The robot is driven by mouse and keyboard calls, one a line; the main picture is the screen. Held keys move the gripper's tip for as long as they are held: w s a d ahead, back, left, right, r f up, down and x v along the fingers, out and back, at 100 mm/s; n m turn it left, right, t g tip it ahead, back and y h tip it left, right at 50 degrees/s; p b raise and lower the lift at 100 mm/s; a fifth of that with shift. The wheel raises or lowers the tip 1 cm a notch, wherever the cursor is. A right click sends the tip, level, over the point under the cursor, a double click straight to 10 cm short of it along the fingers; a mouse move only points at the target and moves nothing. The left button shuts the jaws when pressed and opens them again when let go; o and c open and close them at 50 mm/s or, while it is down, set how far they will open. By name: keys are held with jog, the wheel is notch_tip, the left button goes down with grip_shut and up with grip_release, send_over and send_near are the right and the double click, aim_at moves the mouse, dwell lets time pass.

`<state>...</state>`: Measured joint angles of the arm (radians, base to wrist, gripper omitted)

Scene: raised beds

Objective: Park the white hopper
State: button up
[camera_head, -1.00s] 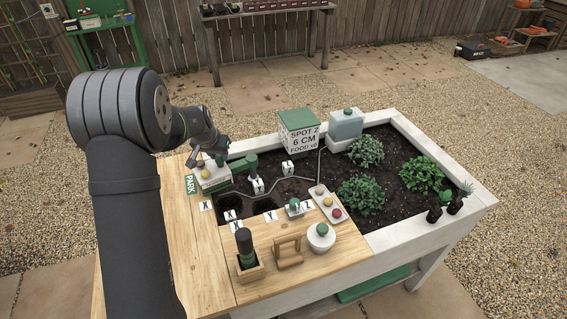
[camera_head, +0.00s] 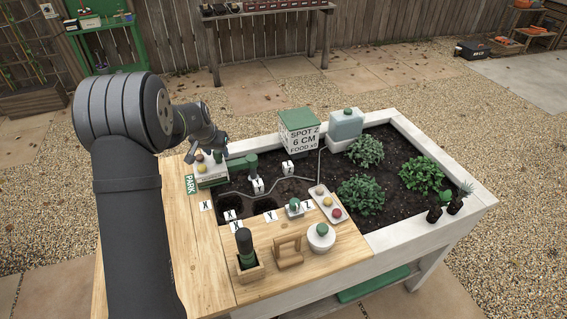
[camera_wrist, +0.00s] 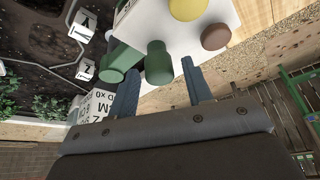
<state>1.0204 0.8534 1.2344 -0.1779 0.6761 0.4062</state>
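The white hopper (camera_head: 211,179), a white box with a green knob, a yellow knob and a brown knob on top, is at the left edge of the bed, beside the green PARK label (camera_head: 190,185). My gripper (camera_head: 206,148) is over it from behind. In the wrist view its white top (camera_wrist: 190,40) is ahead of my gripper (camera_wrist: 162,62), and the green knob is between the two fingers. The hopper's underside is hidden.
A green-handled tool (camera_head: 252,163) stands close right of the hopper in the soil. A sign box (camera_head: 299,135) and a blue tank (camera_head: 346,125) stand behind. A tray of coloured balls (camera_head: 342,219) and a white pot (camera_head: 321,241) are farther right. The left wooden deck (camera_head: 205,270) is clear.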

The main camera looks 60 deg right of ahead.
jog(key=shift+r, duration=0.1)
jog(key=shift+r, duration=3.45)
notch_tip(320, 180, down, 7)
jog(key=shift+f, duration=0.2)
jog(key=shift+s+a+r, duration=0.15)
jog(key=shift+s+a, duration=0.2)
jog(key=shift+s, duration=0.05)
